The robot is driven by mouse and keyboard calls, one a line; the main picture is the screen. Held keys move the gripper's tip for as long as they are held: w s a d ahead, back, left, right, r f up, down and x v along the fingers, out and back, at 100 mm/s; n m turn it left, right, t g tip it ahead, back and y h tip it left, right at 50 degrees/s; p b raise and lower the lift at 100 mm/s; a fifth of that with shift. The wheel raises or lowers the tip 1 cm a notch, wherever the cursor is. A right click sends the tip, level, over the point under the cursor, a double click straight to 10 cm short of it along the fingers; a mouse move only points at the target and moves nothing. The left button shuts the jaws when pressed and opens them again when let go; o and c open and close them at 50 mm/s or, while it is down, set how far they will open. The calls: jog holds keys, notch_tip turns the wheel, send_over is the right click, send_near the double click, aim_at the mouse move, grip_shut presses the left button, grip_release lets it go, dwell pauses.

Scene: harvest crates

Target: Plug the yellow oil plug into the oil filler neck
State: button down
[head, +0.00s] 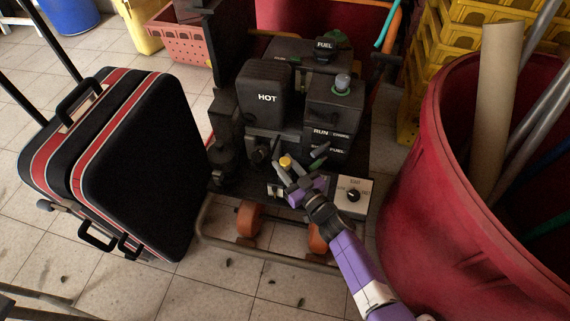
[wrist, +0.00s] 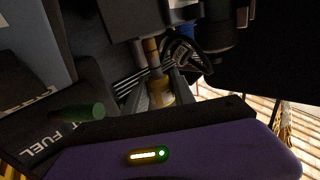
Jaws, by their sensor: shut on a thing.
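The yellow oil plug (head: 285,161) is at the front of the dark engine unit, at the tips of my gripper (head: 290,170). In the wrist view the plug (wrist: 160,97) sits between the two fingers (wrist: 160,92), which are shut on it. A tan and brown shaft extends from the plug toward the engine. I cannot tell whether this shaft belongs to the plug or is the oil filler neck. The neck is not clearly seen in the head view, and whether the plug is seated in anything cannot be told.
The engine has a box marked HOT (head: 267,95), a FUEL cap (head: 325,45) and a dial panel (head: 353,195). A black suitcase (head: 130,160) stands left. A large red bin (head: 440,200) with tubes is close on the right. Yellow crates (head: 480,15) stand behind it.

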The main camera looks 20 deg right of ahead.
jog(key=shift+f+b, duration=1.3)
jog(key=shift+f, duration=0.25)
jog(key=c, duration=1)
grip_release()
jog(key=shift+o, duration=0.2)
jog(key=s+d+p, duration=0.1)
jog(key=s+p, duration=0.2)
jog(key=s, duration=0.4)
jog(key=shift+s+d, duration=0.25)
jog(key=shift+s, duration=0.05)
